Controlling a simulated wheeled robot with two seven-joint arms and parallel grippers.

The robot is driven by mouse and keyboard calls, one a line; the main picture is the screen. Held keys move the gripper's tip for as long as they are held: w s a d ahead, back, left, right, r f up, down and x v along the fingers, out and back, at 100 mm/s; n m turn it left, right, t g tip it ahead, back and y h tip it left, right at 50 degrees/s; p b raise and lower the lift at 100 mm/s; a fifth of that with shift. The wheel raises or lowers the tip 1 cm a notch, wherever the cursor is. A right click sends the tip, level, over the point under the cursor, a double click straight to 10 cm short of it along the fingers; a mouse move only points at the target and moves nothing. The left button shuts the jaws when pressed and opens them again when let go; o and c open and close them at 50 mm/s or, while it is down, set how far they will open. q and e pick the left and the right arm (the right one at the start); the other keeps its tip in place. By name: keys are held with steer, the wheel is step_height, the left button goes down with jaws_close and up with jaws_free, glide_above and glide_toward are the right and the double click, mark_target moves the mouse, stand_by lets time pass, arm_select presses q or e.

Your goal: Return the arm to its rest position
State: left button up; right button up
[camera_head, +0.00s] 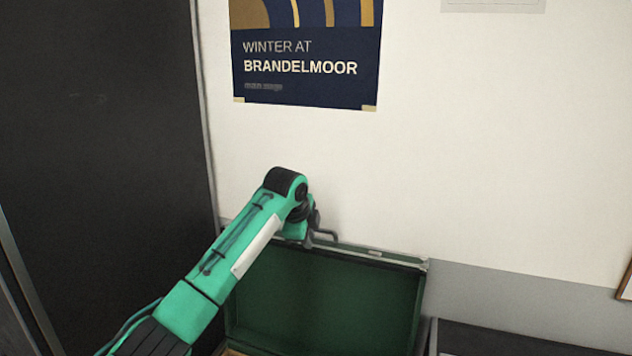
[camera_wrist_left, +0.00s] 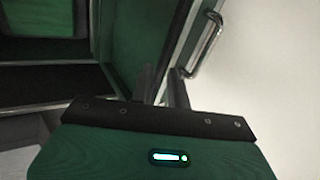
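My left arm reaches in from the lower left in the head view. Its wrist ends above the raised lid's top edge, and my left gripper (camera_wrist_left: 162,84) is mostly hidden behind the wrist there. The handle also shows in the head view (camera_head: 327,234), just right of the wrist. My right gripper is not in view.
An open case with a green-lined lid (camera_head: 375,305) stands against the pale wall. A dark panel (camera_head: 100,130) rises at left. A poster (camera_head: 305,70) hangs above. A dark-topped object (camera_head: 500,340) is at lower right. The space right of the arm, above the lid, is clear.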

arm_select(q)
steer(key=s+a+f+n+g+h, duration=0.15)
steer(key=s+f+n, duration=0.25)
steer(key=s+f, duration=0.8)
steer(key=s+a+f+n+t+y, duration=0.1)
steer(key=s+a+f+n, duration=0.25)
steer(key=s+f, duration=0.85)
steer(key=s+a+f+n+y, duration=0.15)
steer(key=s+a+n, duration=0.3)
steer(key=s, duration=0.55)
steer(key=s+a+f+n+g, duration=0.1)
steer(key=s+a+f+n, duration=0.15)
steer(key=s+a, duration=0.5)
steer(key=s+a+f+n+y, duration=0.1)
steer(key=s+a+f+n, duration=0.2)
steer(key=s, duration=0.8)
step_height(320, 180, down, 29)
steer(key=n+g, duration=0.1)
steer(key=g, duration=0.1)
steer(key=s+a+f, duration=0.1)
steer(key=s+f, duration=0.9)
steer(key=s+a+f, duration=0.2)
steer(key=s+f, duration=0.8)
steer(key=shift+a+g, duration=0.3)
steer(key=shift+g, duration=0.05)
